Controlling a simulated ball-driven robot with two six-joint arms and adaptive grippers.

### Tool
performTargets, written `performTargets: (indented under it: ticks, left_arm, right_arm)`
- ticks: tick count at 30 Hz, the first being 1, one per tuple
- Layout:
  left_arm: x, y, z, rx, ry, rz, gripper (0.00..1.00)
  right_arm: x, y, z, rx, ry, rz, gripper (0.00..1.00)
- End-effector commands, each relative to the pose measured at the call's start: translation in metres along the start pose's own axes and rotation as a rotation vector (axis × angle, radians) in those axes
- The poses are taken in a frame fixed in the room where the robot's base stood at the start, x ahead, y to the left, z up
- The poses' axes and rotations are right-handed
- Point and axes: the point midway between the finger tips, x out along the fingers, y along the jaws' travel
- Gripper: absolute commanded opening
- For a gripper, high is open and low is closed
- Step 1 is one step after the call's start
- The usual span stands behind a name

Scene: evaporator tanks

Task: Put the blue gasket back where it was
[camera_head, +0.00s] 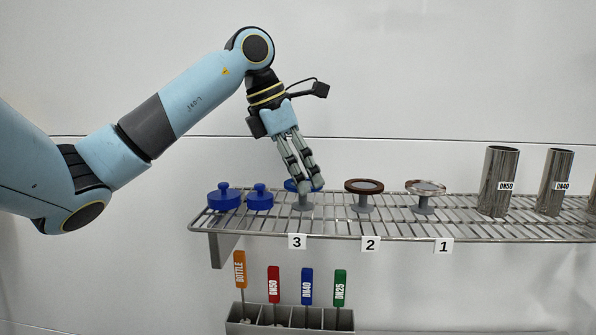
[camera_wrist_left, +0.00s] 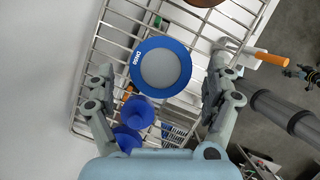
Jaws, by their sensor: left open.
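The blue gasket (camera_head: 289,185) is a flat blue ring at the pedestal (camera_head: 303,202) above label 3 on the wire shelf. The left wrist view shows it (camera_wrist_left: 137,58) nearly face-on, marked DN50, with a grey disc in its middle. My left gripper (camera_head: 309,189) points down over it from above, and its fingers hide much of the ring in the head view. In the left wrist view the fingers (camera_wrist_left: 162,68) are spread, one on each side of the ring, with gaps visible. My right gripper is not in view.
Two blue knobbed pieces (camera_head: 224,198) stand left of the gripper. Steel tubes (camera_head: 497,182) stand right. A rack (camera_head: 290,318) of coloured-handled tools is below the shelf.

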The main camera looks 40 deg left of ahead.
Motion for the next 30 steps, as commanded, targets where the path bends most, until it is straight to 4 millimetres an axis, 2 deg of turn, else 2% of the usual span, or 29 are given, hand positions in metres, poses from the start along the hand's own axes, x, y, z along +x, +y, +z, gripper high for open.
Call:
performTargets:
  ticks: [5,8,15,19,21,24,30]
  left_arm:
    - [-0.007,0.0,0.003,0.0,0.0,0.0,0.86]
    - [-0.019,0.002,0.001,0.002,-0.003,0.005,0.86]
    - [-0.075,0.001,0.001,0.001,-0.004,0.005,0.86]
    - [-0.101,0.001,0.002,0.001,-0.004,0.004,0.86]
    - [-0.113,0.0,0.002,0.0,-0.001,0.001,0.86]
    - [-0.122,0.0,0.002,-0.001,-0.001,0.002,0.86]
    - [-0.124,0.0,0.002,0.0,0.0,0.0,0.86]
  right_arm:
    - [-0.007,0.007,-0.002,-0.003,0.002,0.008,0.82]
    - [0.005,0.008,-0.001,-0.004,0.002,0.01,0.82]
    - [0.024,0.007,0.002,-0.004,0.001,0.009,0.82]
    - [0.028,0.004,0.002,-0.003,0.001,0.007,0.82]
    - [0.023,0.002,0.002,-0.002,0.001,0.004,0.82]
    - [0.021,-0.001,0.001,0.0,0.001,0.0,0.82]
    - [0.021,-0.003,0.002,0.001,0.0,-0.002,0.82]
